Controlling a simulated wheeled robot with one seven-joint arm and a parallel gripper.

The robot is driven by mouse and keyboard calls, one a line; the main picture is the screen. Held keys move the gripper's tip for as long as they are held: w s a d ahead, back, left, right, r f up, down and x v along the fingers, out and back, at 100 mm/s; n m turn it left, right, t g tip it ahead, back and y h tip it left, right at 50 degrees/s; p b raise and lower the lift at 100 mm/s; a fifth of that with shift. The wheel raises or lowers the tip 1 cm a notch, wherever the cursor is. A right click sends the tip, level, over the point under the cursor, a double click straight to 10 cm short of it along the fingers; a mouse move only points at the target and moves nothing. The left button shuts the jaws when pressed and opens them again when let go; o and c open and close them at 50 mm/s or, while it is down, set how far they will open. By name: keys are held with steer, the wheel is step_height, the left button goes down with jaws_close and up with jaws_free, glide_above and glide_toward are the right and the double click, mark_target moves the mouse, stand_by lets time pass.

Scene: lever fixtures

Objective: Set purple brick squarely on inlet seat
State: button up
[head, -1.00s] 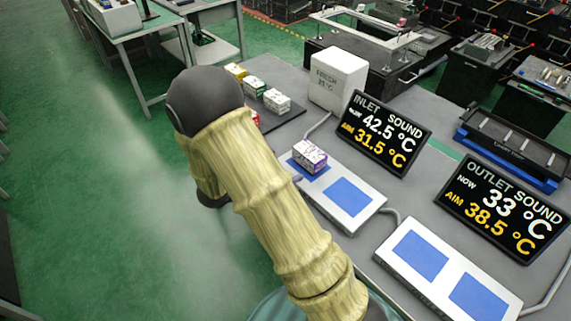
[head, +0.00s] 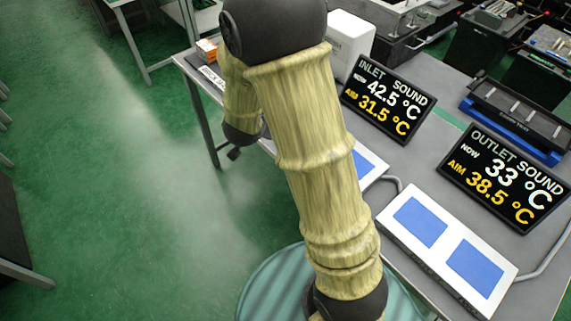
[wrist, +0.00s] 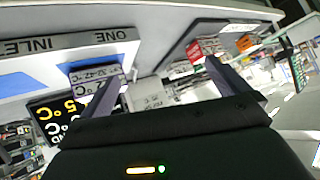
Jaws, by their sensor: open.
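In the wrist view the purple brick (wrist: 97,76), with a "32-42 °C" label, rests at a blue pad (wrist: 88,64) of the white inlet fixture (wrist: 60,42). I cannot tell whether it lies square on the pad. In the head view my arm hides the brick and that pad; the fixture's other blue pad (head: 362,166) partly shows. My gripper (wrist: 165,80) is open with nothing between its fingers. Its left finger overlaps the brick's edge in the picture; I cannot tell whether they touch.
A red brick (wrist: 195,52) and an orange brick (wrist: 243,42) stand farther along the table. A white cube (head: 345,45) stands behind my arm. The inlet display (head: 388,108) and outlet display (head: 505,178) stand behind the fixtures. The outlet fixture (head: 448,250) has two bare blue pads.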

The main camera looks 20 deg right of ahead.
steer(key=s+r+n+g+y, duration=0.1)
steer(key=s+n+g+y, duration=0.1)
steer(key=s, duration=0.7)
steer(key=s+r+n+g+y, duration=0.2)
steer(key=s+n+g, duration=0.2)
steer(key=s, duration=0.6)
steer(key=shift+n, duration=1.2)
steer(key=shift+d, duration=0.1)
step_height(320, 180, up, 10)
steer(key=p, duration=1)
steer(key=shift+r+p, duration=0.25)
steer(key=shift+p, duration=0.05)
steer(key=shift+c, duration=0.2)
